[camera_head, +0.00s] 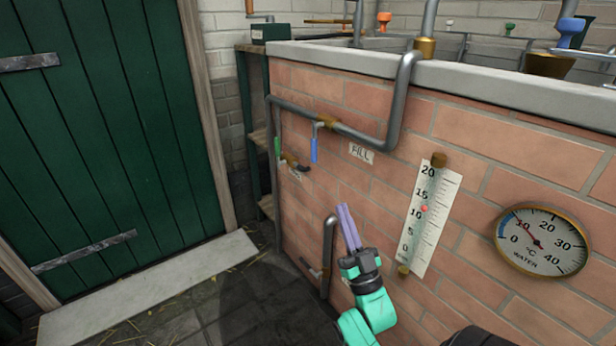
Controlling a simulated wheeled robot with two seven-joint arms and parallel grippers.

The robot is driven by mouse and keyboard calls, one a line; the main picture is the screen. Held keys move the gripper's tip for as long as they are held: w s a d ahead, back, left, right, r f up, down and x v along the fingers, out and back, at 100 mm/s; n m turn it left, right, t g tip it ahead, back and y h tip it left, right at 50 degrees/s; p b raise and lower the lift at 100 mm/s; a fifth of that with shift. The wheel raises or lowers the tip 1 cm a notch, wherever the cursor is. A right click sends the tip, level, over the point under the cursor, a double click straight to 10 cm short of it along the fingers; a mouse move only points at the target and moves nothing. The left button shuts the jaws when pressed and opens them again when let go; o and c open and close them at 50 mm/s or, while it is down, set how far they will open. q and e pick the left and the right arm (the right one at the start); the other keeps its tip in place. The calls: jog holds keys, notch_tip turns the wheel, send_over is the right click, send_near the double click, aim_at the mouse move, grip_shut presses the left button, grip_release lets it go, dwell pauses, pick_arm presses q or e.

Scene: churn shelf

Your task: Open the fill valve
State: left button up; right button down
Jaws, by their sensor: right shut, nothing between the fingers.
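The fill valve has a blue lever handle (314,149) that hangs straight down from a brass fitting (327,122) on the grey pipe. A "FILL" label (361,153) is on the brick wall just right of it. My right gripper (346,208), with purple fingers and a teal arm, is below and right of the blue handle, apart from it. Its fingers are shut together, point up and hold nothing. My left gripper is not in view.
A green-handled valve (278,146) is left of the blue one, with a small spout below. A level gauge (425,218) and a round water thermometer (541,241) are on the brick wall at right. A short pipe (328,250) stands left of my gripper. A green door (100,140) is at left.

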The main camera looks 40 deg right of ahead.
jog(key=b, duration=0.2)
send_near(315, 149)
notch_tip(315, 149, up, 4)
jog(key=w, duration=0.2)
jog(key=w+d+b, duration=0.1)
jog(key=shift+w, duration=0.5)
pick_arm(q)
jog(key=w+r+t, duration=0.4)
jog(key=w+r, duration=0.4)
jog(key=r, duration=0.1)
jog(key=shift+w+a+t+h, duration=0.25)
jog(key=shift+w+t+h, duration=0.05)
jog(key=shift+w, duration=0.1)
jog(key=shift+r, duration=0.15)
